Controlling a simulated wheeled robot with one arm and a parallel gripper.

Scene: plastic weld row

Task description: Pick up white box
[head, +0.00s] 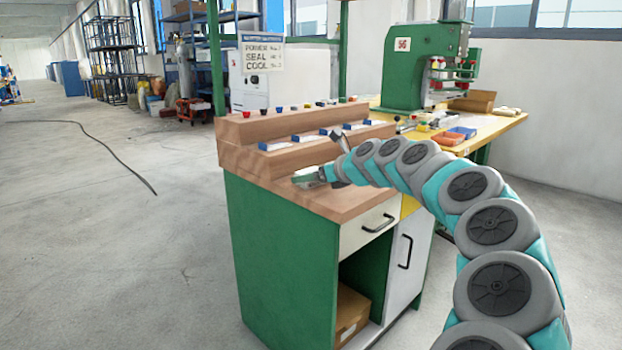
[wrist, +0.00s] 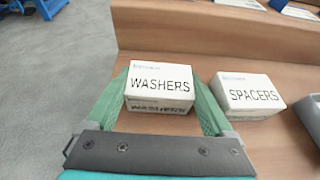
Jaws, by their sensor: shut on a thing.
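A white box labelled WASHERS (wrist: 160,84) is between the two green fingers of my gripper (wrist: 162,92) in the wrist view. The fingers are shut on its left and right sides. I cannot tell whether the box touches the wooden top or is just above it. A second white box labelled SPACERS (wrist: 247,94) sits just to the right, apart from the gripper. In the head view, my gripper (head: 322,175) is low over the front of the wooden bench top (head: 345,207), and the held box is small and partly hidden there.
Stepped wooden shelves (head: 275,128) with small blue bins rise behind the gripper. A grey tray (wrist: 308,115) is at the right edge of the wrist view. A green press (head: 415,75) stands on the yellow table behind. Open floor lies left of the bench.

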